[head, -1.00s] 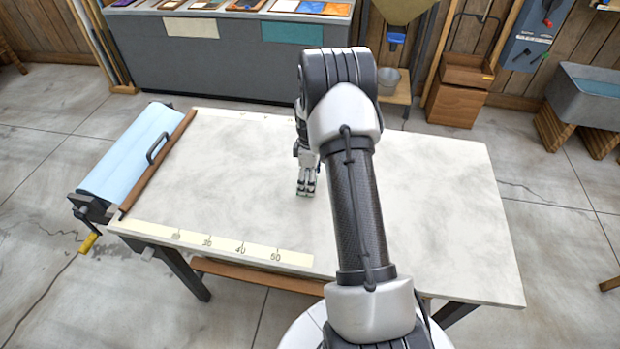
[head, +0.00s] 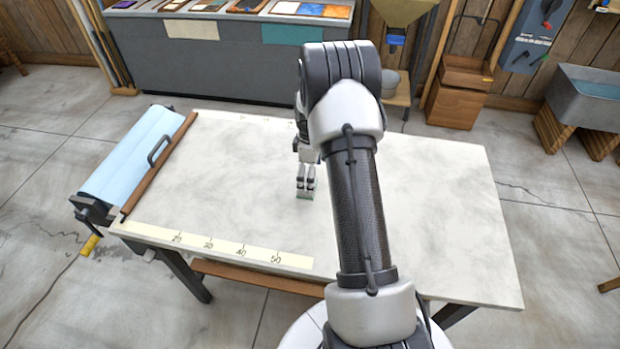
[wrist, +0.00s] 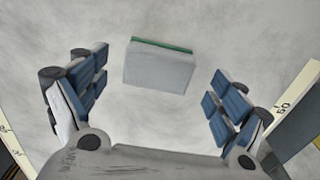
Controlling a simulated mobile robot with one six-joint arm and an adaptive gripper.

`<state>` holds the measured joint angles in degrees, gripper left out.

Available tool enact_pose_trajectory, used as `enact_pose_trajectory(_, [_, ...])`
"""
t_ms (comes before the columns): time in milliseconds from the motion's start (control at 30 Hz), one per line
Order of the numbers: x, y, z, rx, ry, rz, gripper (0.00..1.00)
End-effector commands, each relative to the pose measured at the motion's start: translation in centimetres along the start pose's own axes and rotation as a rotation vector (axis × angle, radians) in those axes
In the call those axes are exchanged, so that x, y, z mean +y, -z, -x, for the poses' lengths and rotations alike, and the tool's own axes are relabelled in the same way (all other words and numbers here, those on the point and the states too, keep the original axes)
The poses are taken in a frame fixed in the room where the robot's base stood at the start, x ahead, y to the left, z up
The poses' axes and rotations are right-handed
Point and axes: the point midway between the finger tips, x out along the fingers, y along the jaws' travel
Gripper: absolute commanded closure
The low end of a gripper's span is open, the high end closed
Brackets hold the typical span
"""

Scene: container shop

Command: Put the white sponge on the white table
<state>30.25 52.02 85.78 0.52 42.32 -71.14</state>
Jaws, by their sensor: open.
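The white sponge (wrist: 159,68), a pale block with a green layer along one long edge, lies on the white table (head: 420,200). In the head view only a small greenish piece of the sponge (head: 305,196) shows under my fingertips. My gripper (wrist: 158,92) is open, its blue-padded fingers wide apart on either side, with the sponge a little beyond the gap between them and touching neither finger. In the head view my gripper (head: 306,182) points down just above the sponge near the table's middle.
A roller with light blue sheet (head: 135,155) is fixed at the table's left end. A ruler strip (head: 215,245) runs along the front left edge. The tabletop around the sponge is clear. A grey cabinet (head: 230,60) stands behind.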

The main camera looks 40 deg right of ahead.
Motion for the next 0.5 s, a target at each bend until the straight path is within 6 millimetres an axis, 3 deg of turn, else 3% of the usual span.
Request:
enact_pose_trajectory(33, [0.1,0.0,1.7,0.001,-0.004,0.0,0.1])
enact_pose_trajectory(200, [0.1,0.0,5.3,0.001,-0.003,0.0,0.1])
enact_pose_trajectory(500, [0.0,0.1,8.9,0.001,-0.003,-0.002,0.1])
